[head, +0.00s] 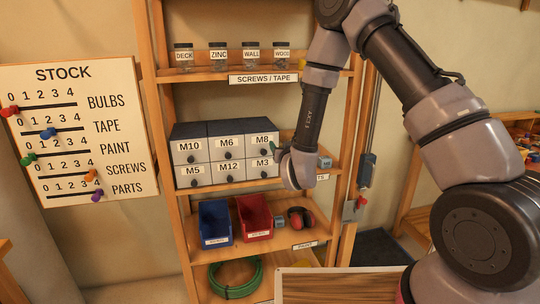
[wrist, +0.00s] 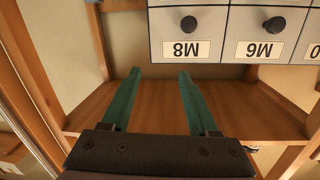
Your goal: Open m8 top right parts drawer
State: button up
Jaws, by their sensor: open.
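The M8 drawer (head: 262,140) is the top right one of the small cabinet on the middle shelf in the head view. Its front looks flush with its neighbours, so it appears shut. In the wrist view, which is upside down, the M8 drawer front (wrist: 205,42) and its dark round knob (wrist: 188,24) show clearly. My gripper (wrist: 158,74) is open and empty, its green fingers apart from the knob. In the head view my gripper (head: 281,150) is at the cabinet's right side, partly hidden by my wrist.
The M6 drawer (head: 228,146) is beside M8, and the M3 drawer (head: 262,168) is below it. Labelled jars (head: 218,56) stand on the shelf above. A blue bin (head: 215,222) and red bin (head: 254,217) sit below. A wooden post (head: 350,150) stands close on the right.

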aim_at(264, 152)
jog(key=s+a+f+n+y, duration=0.2)
jog(key=s+a+f, duration=0.15)
jog(key=f, duration=0.25)
jog(key=shift+n+t, duration=0.3)
jog(key=shift+t, duration=0.1)
jog(key=x, duration=1)
jog(key=shift+w+d+r, duration=0.1)
jog(key=shift+w+d, duration=0.05)
jog(key=shift+d, duration=0.2)
jog(key=shift+c, duration=0.2)
grip_shut()
